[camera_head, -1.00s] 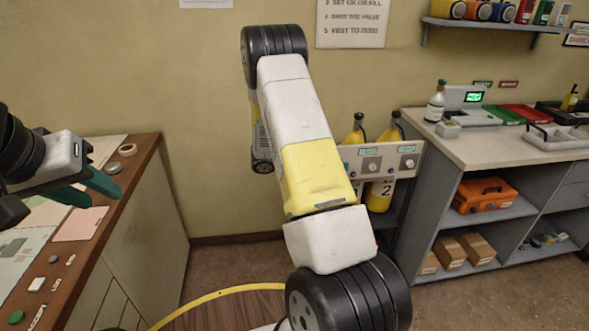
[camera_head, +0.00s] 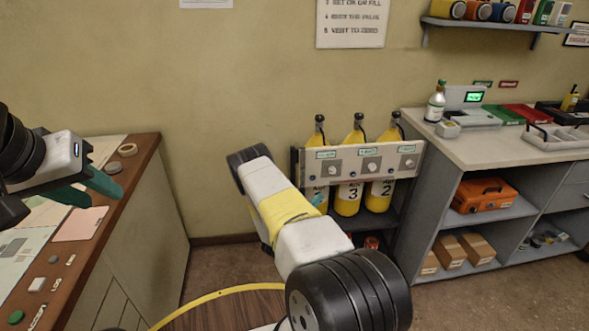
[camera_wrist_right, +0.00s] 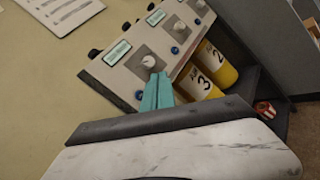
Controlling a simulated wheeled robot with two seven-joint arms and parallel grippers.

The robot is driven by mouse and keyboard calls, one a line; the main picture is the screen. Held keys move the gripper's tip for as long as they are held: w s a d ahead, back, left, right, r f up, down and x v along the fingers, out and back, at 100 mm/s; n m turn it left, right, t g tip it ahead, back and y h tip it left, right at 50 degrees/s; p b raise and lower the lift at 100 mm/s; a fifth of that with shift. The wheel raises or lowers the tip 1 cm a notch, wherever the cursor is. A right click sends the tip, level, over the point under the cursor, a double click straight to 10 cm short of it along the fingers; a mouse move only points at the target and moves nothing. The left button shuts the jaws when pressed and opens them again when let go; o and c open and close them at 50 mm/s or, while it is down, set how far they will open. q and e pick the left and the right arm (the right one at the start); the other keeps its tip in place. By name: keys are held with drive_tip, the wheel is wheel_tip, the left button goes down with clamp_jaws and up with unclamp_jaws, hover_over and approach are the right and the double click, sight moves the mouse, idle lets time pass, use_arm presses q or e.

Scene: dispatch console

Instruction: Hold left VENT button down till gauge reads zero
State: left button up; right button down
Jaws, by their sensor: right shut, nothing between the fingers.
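A pale control panel (camera_head: 388,163) on a rack has three stations, each with a green-framed plate and a round knob. In the right wrist view, its left station has a knob (camera_wrist_right: 148,61), a green-framed plate (camera_wrist_right: 117,53) and a small blue button (camera_wrist_right: 138,95). I cannot read any gauge value or the button's lettering. My right gripper (camera_wrist_right: 160,76) is shut and empty, its teal fingers in front of the left station, beside the blue button and below the knob. I cannot tell whether they touch the panel. My left gripper (camera_head: 104,198) is open and empty above the left console.
Yellow cylinders (camera_head: 348,200) stand behind and below the panel. A brown-edged console (camera_head: 143,150) is at the left. A counter (camera_head: 478,145) with shelves is at the right.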

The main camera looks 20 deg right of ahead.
drive_tip(key=shift+w, duration=0.1)
drive_tip(key=w+d, duration=0.2)
drive_tip(key=w, duration=0.6)
drive_tip(key=shift+w, duration=0.15)
drive_tip(key=shift+w, duration=0.1)
idle(1.8)
drive_tip(key=shift+w+d, duration=0.15)
drive_tip(key=shift+w, duration=0.15)
drive_tip(key=shift+w+d, duration=0.1)
drive_tip(key=shift+w, duration=0.3)
idle(1.6)
drive_tip(key=shift+s+a, duration=0.2)
drive_tip(key=shift+s, duration=0.6)
drive_tip(key=shift+s, duration=0.1)
drive_tip(key=shift+s+a, duration=0.2)
drive_tip(key=shift+s, duration=0.6)
drive_tip(key=shift+s+a, duration=0.2)
drive_tip(key=shift+s, duration=0.55)
drive_tip(key=shift+s+a, duration=0.2)
drive_tip(key=shift+s, duration=0.6)
